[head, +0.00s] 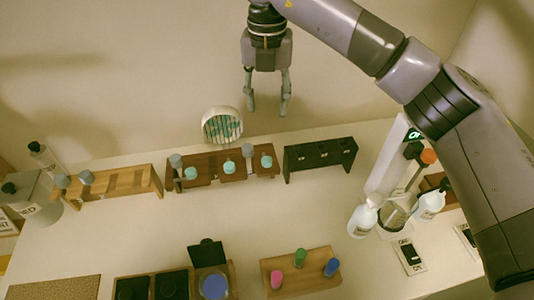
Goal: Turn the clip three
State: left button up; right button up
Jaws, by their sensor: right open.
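My right gripper (268,112) hangs in the upper middle of the head view, fingers pointing down. It is open, with nothing between its fingers. Below and left of it is a round white holder (207,122) with thin green strips inside, apart from the fingers. I cannot tell which thing is the clip. A brown wooden rack (207,177) holds several vials with grey or teal tops. A black rack (322,157) to its right looks empty. A light wooden rack (148,184) on the left has two grey-topped vials at its left end. My left gripper is out of view.
In front, a small wooden block (311,284) holds pink, green and blue vials, beside a dark compartment tray (232,276) with a blue round item. White bottles (362,220) stand at the right, beside a white stand (387,160). The middle of the white table (160,230) is clear.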

aim_at(267, 159)
notch_tip(267, 159, down, 16)
jog(key=p, duration=0.6)
jog(key=shift+s+f, duration=0.1)
jog(key=shift+f, duration=0.45)
jog(key=shift+c, duration=0.2)
grip_shut()
